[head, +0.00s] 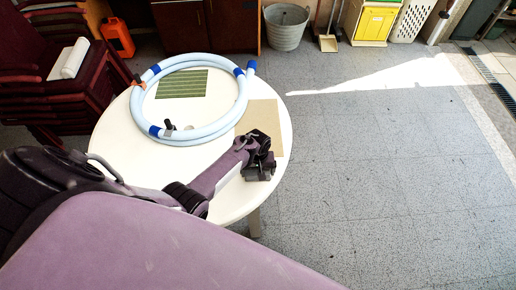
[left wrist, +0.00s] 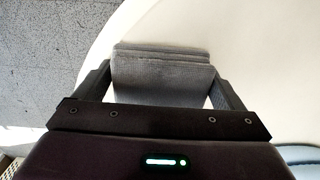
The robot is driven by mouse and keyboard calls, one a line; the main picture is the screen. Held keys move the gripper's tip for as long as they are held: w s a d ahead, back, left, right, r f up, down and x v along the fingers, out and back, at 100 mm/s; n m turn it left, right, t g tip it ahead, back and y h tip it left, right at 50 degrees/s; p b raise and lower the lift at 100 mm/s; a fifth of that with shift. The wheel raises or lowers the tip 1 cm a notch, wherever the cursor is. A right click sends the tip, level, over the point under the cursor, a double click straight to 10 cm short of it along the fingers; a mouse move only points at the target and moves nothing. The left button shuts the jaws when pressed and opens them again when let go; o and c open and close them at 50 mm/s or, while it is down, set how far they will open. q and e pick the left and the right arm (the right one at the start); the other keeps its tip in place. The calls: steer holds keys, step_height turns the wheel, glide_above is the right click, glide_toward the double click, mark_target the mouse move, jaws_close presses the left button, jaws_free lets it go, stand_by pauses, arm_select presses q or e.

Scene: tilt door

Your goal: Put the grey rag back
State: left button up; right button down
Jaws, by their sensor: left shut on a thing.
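The folded grey rag (left wrist: 160,78) sits between the two fingers of my left gripper (left wrist: 165,84) in the left wrist view. The gripper is shut on it, with both fingers against its sides. In the head view my left gripper (head: 261,170) is over the right front part of the round white table (head: 225,205), by a tan mat (head: 264,115). The rag is hard to make out there against the dark gripper. I cannot tell whether it touches the table. My right gripper is in neither view.
A coiled pale blue hose (head: 200,137) lies on the table around a green striped mat (head: 182,84). Stacked dark red chairs (head: 75,100) stand at the left. A metal bucket (head: 286,27) and yellow bin (head: 372,22) stand at the back. The grey floor (head: 400,150) at right is clear.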

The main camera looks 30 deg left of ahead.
arm_select(q)
steer(key=shift+f+b, duration=0.3)
steer(key=shift+f, duration=0.1)
steer(key=o, duration=0.7)
steer(key=shift+r, duration=0.1)
step_height(320, 180, up, 6)
steer(key=shift+r+p, duration=0.25)
steer(key=shift+p, duration=0.15)
steer(key=shift+r, duration=0.65)
